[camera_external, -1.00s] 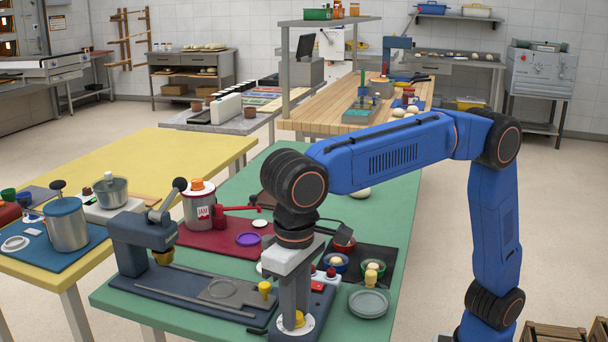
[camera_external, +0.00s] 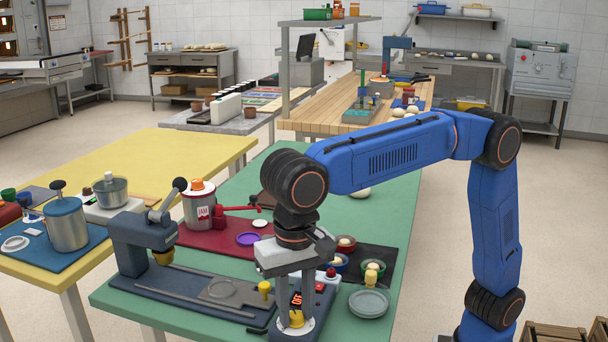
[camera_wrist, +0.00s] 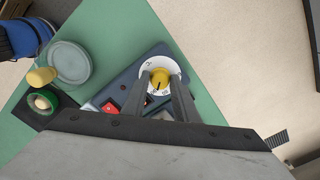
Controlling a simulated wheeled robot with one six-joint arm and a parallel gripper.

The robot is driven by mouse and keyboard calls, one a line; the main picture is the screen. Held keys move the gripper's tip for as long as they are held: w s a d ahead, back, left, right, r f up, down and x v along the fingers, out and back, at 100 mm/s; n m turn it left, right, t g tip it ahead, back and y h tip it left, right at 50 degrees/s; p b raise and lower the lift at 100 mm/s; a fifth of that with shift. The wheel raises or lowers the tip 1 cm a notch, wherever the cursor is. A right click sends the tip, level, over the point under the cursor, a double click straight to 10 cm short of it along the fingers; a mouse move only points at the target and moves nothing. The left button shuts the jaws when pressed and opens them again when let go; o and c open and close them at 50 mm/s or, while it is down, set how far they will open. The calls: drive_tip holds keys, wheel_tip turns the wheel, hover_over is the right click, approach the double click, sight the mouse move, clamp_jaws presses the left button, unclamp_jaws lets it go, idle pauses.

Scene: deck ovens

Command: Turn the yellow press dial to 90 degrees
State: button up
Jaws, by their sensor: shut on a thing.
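The yellow press dial (camera_wrist: 160,79) sits on a round white scale plate on a dark grey panel (camera_wrist: 128,82). In the external view the dial (camera_external: 296,319) shows at the front edge of the green table. My gripper (camera_wrist: 161,88) points down over the panel, with its two fingers on either side of the dial, shut on it. In the external view my gripper (camera_external: 296,312) stands upright over the dial. A dark pointer mark shows on the dial, aimed toward the bottom of the wrist view. The scale's figures are too small to read surely.
A grey plate (camera_external: 369,303) and a green bowl (camera_external: 373,269) lie to the right.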

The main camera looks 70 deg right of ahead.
sight(295, 314)
idle(0.3)
drive_tip(key=o, duration=1.1)
drive_tip(key=shift+c, duration=0.2)
wheel_tip(295, 314, up, 17)
drive_tip(key=shift+r, duration=0.2)
